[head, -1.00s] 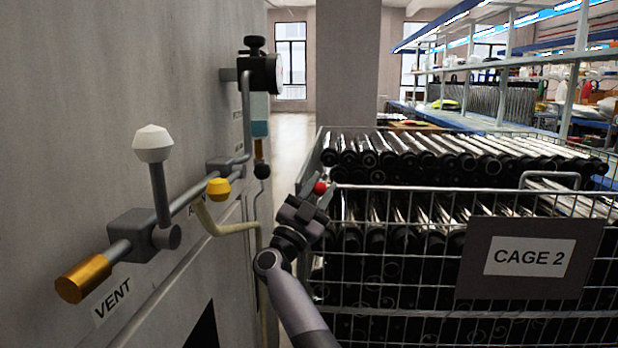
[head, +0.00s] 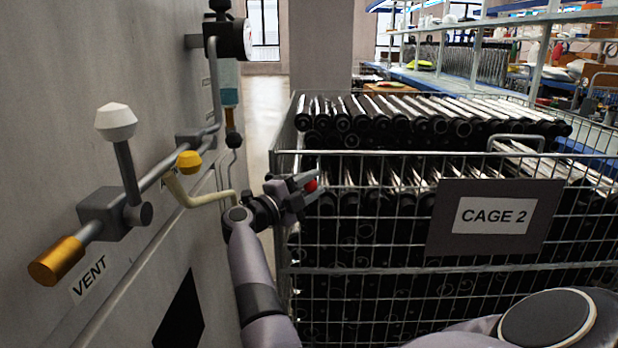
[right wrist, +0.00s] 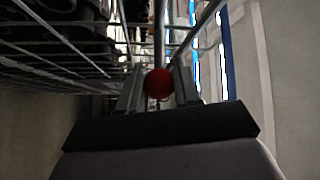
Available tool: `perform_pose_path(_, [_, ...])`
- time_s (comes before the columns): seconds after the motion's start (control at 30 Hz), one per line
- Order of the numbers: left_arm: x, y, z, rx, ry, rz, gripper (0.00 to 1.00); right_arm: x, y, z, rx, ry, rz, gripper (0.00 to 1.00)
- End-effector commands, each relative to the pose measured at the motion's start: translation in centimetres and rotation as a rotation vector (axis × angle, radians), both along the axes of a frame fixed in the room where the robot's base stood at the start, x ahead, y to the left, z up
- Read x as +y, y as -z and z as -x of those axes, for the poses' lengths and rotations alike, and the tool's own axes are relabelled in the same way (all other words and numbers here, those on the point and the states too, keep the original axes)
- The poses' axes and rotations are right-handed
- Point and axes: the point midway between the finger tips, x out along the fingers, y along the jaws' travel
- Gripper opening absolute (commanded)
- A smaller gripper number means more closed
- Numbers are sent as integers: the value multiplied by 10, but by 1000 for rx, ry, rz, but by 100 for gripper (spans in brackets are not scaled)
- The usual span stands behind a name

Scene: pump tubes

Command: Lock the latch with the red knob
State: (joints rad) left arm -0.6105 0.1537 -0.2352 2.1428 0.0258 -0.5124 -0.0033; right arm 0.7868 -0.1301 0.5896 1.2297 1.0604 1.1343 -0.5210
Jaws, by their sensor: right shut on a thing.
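The red knob (head: 311,186) of the latch is at the front left of the wire cage (head: 372,153), below its top rail. My right gripper (head: 305,187) is shut on the red knob, its fingers pointing right toward the cage front. In the right wrist view the red knob (right wrist: 158,84) sits between the two fingers (right wrist: 158,90). The latch's bar is mostly hidden behind the gripper, so I cannot tell how it is seated. My left gripper is not in view.
A grey wall with a white-knobbed lever (head: 116,122), a yellow knob (head: 189,161) and a gold-ended pipe (head: 56,260) stands close on the left. A narrow gap separates it from the cage. Black tubes (head: 400,110) fill the cage, which bears a "CAGE 2" sign (head: 494,216).

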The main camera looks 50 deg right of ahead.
Motion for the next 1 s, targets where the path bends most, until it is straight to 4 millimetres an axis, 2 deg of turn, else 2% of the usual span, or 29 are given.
perform_pose_path(0.23, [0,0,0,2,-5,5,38,1,10,0,10,-1,-2,0])
perform_pose_path(0.73, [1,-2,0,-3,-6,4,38,0,13,1,13,1,-2,0])
perform_pose_path(0.77, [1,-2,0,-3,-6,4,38,0,13,1,13,1,-2,39])
perform_pose_path(0.8, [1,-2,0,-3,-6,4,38,0,13,1,13,1,-3,52])
perform_pose_path(0.83, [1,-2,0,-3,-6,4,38,0,13,1,13,1,-2,58])
perform_pose_path(1.0, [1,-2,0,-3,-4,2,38,0,12,1,10,1,-1,58])
